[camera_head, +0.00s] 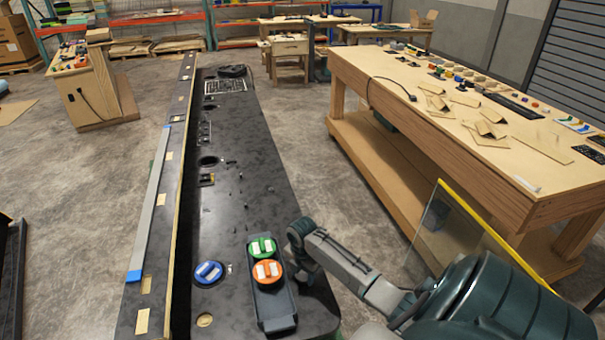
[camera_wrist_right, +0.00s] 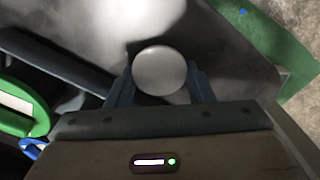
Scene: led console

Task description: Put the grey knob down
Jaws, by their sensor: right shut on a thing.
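The grey knob (camera_wrist_right: 160,70) shows in the right wrist view as a pale round cap between the two fingers of my right gripper (camera_wrist_right: 160,90), which is shut on it. In the head view my right gripper (camera_head: 308,270) points down just right of a dark tray on the black console; the knob is hidden there. I cannot tell whether the knob touches the surface below. My left gripper is in neither view.
The dark tray (camera_head: 277,307) holds a green knob (camera_head: 262,247) and an orange knob (camera_head: 267,271). A blue knob (camera_head: 208,272) sits left of it on the console (camera_head: 240,180), which has several holes and small parts. A wooden workbench (camera_head: 440,110) stands right.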

